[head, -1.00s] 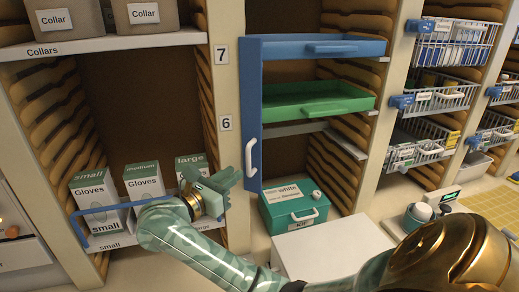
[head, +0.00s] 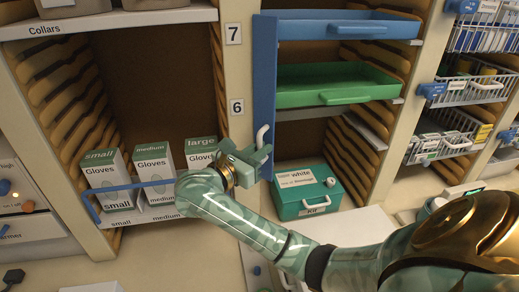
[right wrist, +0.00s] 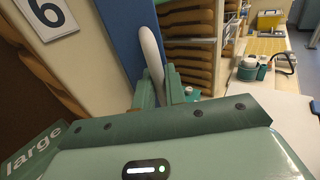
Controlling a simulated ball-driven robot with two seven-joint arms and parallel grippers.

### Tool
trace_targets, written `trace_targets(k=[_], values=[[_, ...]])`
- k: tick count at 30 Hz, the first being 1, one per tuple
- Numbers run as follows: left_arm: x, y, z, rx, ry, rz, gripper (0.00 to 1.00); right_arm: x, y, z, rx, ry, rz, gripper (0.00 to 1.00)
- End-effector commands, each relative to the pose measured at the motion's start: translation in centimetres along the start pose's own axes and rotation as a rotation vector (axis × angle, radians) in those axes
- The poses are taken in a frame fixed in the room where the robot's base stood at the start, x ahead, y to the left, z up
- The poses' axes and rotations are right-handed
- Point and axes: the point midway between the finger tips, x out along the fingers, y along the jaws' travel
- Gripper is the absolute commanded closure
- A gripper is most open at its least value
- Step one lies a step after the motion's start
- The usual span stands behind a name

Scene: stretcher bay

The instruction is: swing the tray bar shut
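The tray bar is a tall blue upright (head: 264,75) at the left edge of the bay with the blue tray (head: 335,27) and green tray (head: 335,85). Its white handle (head: 262,134) is near its lower end. My right gripper (head: 250,155) is at the handle's lower part, with its fingers spread. In the right wrist view the handle (right wrist: 151,52) runs down between the green fingers (right wrist: 160,90), which look apart; I cannot tell whether they touch it. The bar (right wrist: 126,35) rises behind the handle. My left gripper is out of view.
Glove boxes (head: 152,168) stand on the left shelf behind a thin blue rail (head: 130,186). A green kit box (head: 306,192) sits under the trays. Wire baskets (head: 472,90) fill the right side. A white surface (head: 340,225) lies below.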

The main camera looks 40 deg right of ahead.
Motion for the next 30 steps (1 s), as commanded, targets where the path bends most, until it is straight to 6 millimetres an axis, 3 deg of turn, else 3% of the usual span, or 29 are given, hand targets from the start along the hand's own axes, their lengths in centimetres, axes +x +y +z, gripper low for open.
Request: trace_targets(k=[11, 30], values=[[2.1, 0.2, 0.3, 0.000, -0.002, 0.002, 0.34, 0.6, -0.5, -0.3, 0.002, -0.004, 0.119, 1.00], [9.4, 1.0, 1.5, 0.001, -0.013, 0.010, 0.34, 2.9, -1.3, -0.4, -0.001, -0.008, 0.607, 1.00]])
